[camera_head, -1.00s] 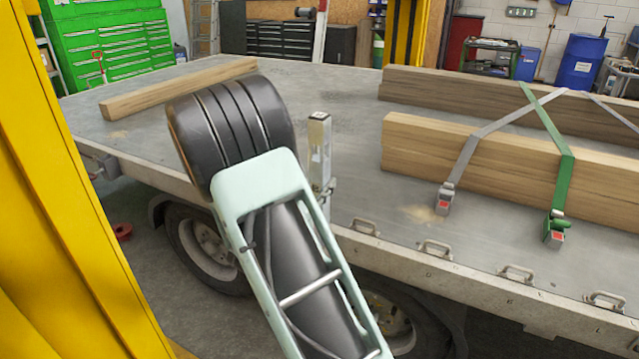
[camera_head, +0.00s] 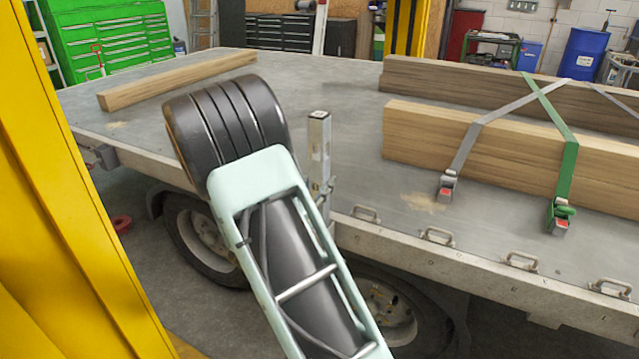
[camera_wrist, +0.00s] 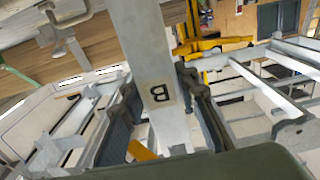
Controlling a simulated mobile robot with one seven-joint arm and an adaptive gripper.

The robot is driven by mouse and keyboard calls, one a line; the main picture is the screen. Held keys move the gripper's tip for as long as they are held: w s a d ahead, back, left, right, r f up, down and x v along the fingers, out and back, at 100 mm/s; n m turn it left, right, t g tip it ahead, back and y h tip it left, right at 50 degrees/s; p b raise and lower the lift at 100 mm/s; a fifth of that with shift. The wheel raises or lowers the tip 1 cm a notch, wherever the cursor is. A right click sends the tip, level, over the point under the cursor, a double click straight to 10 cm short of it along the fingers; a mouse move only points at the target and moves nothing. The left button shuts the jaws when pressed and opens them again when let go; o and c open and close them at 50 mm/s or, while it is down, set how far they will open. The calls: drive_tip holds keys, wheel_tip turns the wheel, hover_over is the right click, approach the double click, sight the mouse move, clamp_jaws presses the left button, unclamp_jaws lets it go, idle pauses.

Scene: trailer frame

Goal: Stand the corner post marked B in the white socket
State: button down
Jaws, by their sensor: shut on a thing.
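The corner post (camera_head: 319,150) is a pale grey metal bar, upright in the head view beside my arm, in front of the trailer bed's near edge. In the wrist view the post (camera_wrist: 150,55) runs down the middle, with a black B that appears upside down. My gripper (camera_wrist: 158,108) is shut on it, with dark fingers on both sides. In the head view my gripper (camera_head: 326,188) is mostly hidden behind my own arm. The post's lower end is hidden there. I cannot make out the white socket in either view.
The flat trailer bed (camera_head: 340,85) carries a loose timber (camera_head: 180,80) at the left. Strapped timbers (camera_head: 490,145) lie at the right. Lashing rings (camera_head: 437,237) line the near edge. A yellow column (camera_head: 50,200) stands close at the left. The bed's middle is clear.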

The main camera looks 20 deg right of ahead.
drive_tip(key=shift+r, duration=0.1)
drive_tip(key=c, duration=1.4)
unclamp_jaws()
drive_tip(key=shift+c, duration=0.2)
